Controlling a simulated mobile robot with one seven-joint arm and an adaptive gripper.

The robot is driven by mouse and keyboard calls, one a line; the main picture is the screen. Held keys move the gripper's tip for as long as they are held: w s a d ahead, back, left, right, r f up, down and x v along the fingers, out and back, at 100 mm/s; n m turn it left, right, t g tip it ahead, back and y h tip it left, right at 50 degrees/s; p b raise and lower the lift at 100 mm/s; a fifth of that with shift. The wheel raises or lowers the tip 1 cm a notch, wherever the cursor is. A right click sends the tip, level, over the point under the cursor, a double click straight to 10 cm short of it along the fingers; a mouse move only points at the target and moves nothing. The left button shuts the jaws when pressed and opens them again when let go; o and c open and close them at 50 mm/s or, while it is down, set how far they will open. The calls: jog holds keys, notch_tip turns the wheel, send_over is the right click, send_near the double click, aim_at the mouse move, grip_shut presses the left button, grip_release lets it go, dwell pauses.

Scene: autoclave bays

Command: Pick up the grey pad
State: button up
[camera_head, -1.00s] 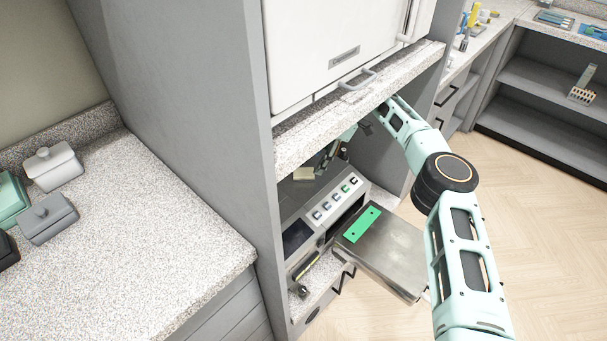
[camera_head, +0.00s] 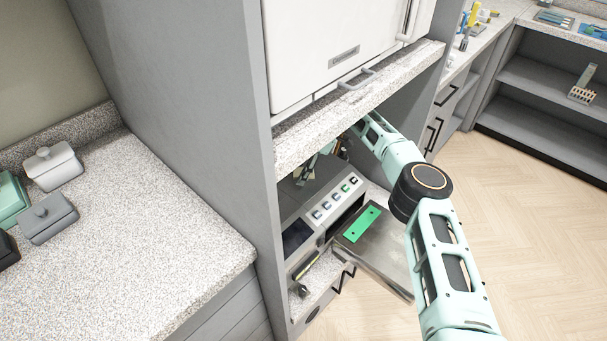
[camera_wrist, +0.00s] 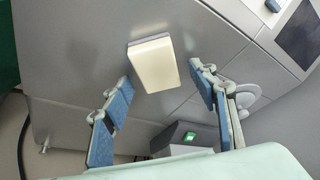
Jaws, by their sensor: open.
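A small block-shaped pad (camera_wrist: 153,62) with a cream face and a grey edge lies on the grey metal top of the device (camera_wrist: 80,45) in the wrist view. No wholly grey pad shows. My gripper (camera_wrist: 162,82) is open, its two blue-padded fingers apart, with the pad in line with the gap between them near the tips. Nothing is held. I cannot tell how far the fingertips are above the metal. In the head view my gripper is inside the bay under the stone shelf, largely hidden by the shelf and my arm.
The device's button panel (camera_head: 335,200) faces out of the bay, with its open door (camera_head: 376,248) bearing a green label. The stone shelf (camera_head: 350,103) hangs low over my arm. A dark box (camera_wrist: 182,137) with a green patch stands near my fingers. Lidded containers (camera_head: 50,217) stand on the left counter.

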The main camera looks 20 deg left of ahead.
aim_at(296, 172)
jog(key=shift+f+p, duration=0.25)
jog(key=shift+p, duration=0.1)
dwell(0.4)
jog(key=c, duration=0.9)
jog(key=shift+c, duration=0.2)
jog(key=shift+b, duration=0.35)
notch_tip(296, 172, up, 4)
jog(key=shift+d+r, duration=0.15)
jog(key=shift+r, duration=0.05)
jog(key=s+d, duration=0.3)
jog(key=d, duration=0.5)
jog(key=s+d, duration=0.4)
jog(key=d, duration=0.4)
jog(key=shift+d+f, duration=0.2)
